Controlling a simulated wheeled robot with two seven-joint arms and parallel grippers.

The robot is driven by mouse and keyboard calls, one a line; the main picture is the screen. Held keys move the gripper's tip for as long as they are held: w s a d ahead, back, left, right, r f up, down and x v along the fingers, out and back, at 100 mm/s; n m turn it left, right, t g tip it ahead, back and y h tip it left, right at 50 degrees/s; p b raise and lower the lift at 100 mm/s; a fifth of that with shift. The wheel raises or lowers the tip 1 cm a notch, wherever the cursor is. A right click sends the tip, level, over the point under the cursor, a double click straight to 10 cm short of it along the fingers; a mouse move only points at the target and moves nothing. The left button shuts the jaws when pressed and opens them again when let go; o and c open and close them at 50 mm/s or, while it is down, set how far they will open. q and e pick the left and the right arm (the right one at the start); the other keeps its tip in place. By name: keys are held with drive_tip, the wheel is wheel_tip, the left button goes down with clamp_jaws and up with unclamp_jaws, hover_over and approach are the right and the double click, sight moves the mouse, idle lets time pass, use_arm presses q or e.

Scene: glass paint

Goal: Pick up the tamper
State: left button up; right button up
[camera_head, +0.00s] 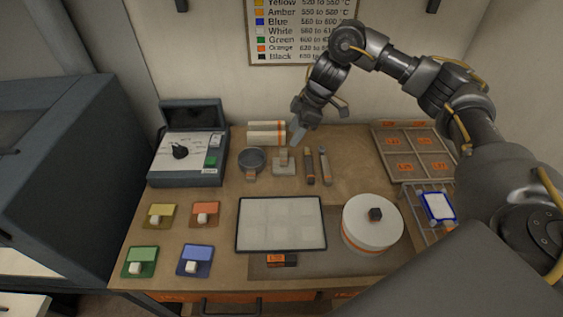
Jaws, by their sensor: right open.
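What looks like the tamper (284,167) is a small block with a pale square base and an upright brownish handle. It stands on the workbench near the back, between a dark round bowl and two slim tools. My right gripper (297,132) is open, just behind and above the tamper in the picture, with its fingers pointing down. It appears apart from the tamper, and nothing shows between its fingers. My left gripper is out of view.
A dark bowl (252,160) stands left of the tamper and slim tools (317,167) lie right. White rolls (266,133) lie behind. A control box (187,158), a white tile panel (281,224), a round white drum (372,228) and a divided tray (414,151) surround them.

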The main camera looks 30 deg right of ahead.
sight(285, 150)
drive_tip(key=x, duration=0.5)
drive_tip(key=shift+a+f, duration=0.2)
drive_tip(key=shift+a, duration=0.15)
drive_tip(key=shift+a+f, duration=0.1)
drive_tip(key=shift+f, duration=0.2)
drive_tip(key=shift+p+x, duration=0.3)
drive_tip(key=shift+x, duration=2)
drive_tip(key=shift+s, duration=0.1)
clamp_jaws()
